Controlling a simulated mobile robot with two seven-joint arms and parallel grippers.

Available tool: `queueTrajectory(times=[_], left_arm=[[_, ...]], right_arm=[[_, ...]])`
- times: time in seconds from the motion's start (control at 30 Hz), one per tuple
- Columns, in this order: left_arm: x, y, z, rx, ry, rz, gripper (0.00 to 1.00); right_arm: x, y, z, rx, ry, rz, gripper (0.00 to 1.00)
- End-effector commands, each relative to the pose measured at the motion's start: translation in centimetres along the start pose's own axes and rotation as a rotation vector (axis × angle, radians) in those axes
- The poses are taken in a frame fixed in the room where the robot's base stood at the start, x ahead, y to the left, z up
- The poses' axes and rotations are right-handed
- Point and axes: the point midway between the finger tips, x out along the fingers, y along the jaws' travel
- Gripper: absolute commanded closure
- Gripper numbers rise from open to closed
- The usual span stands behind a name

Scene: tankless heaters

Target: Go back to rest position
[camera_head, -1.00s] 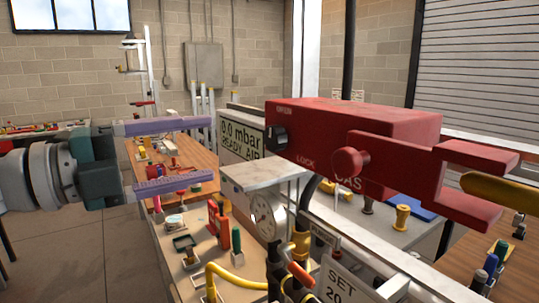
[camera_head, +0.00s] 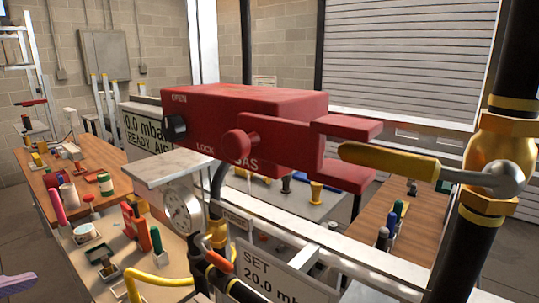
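Only a small purple piece of my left gripper (camera_head: 16,284) shows at the bottom left edge. It looks like one finger; the rest is out of frame, so I cannot tell whether it is open or shut. It is well apart from the red gas lock box (camera_head: 270,115) in the middle, which has a round red knob, a black dial and a forked end. The fork points toward a yellow valve handle (camera_head: 400,160) on a vertical black pipe (camera_head: 465,245). My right gripper is not in view.
A pressure gauge (camera_head: 182,212) stands below the box, beside a "SET 20.0" sign (camera_head: 270,280). A wooden bench (camera_head: 115,153) with small items is at the left. Another wooden bench (camera_head: 385,215) is at the right. A roller shutter (camera_head: 410,55) closes the back.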

Motion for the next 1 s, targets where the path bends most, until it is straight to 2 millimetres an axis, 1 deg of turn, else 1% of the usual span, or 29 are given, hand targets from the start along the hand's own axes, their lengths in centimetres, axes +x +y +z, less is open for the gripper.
queueTrajectory(times=[0.03,0.07,0.1,0.17,0.2,0.27,0.3,0.33,0.57,0.6,0.67,0.7,0.8,0.83,0.9,1.0], left_arm=[[-1.3,2.0,1.8,-0.087,-0.099,0.058,0.24],[-2.2,3.1,2.9,-0.132,-0.161,0.093,0.24],[-3.4,4.6,4.2,-0.187,-0.24,0.141,0.24],[-5.5,6.7,5.9,-0.261,-0.354,0.21,0.24],[-7.0,8.1,6.8,-0.305,-0.427,0.257,0.24],[-9.5,10.1,7.9,-0.363,-0.531,0.329,0.24],[-11.3,11.2,8.4,-0.396,-0.598,0.376,0.24],[-12.3,9.5,6.6,-0.384,-0.583,0.363,0.24],[-16.7,5.1,1.2,-0.375,-0.579,0.356,0.24],[-17.6,4.3,0.1,-0.375,-0.578,0.356,0.24],[-18.9,3.1,-1.5,-0.374,-0.578,0.356,0.24],[-19.8,2.3,-2.5,-0.374,-0.578,0.355,0.24],[-21.5,0.7,-4.5,-0.373,-0.578,0.355,0.24],[-21.9,0.4,-5.0,-0.373,-0.578,0.355,0.24],[-22.5,-0.2,-5.7,-0.373,-0.578,0.355,0.24],[-22.9,-0.6,-6.2,-0.373,-0.578,0.355,0.24]], right_arm=[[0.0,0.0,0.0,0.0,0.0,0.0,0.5],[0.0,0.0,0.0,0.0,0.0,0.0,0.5],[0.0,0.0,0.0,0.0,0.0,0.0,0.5],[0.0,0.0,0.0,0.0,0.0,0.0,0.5],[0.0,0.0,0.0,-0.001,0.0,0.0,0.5],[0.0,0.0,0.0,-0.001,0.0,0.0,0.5],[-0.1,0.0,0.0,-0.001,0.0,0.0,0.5],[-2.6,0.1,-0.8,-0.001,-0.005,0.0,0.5],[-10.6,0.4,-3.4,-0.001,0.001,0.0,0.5],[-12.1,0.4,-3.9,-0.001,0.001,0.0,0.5],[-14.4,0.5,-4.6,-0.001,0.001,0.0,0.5],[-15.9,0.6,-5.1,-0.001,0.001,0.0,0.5],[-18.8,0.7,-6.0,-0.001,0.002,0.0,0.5],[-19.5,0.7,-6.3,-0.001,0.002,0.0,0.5],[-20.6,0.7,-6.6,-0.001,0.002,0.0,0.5],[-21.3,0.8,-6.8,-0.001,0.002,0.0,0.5]])
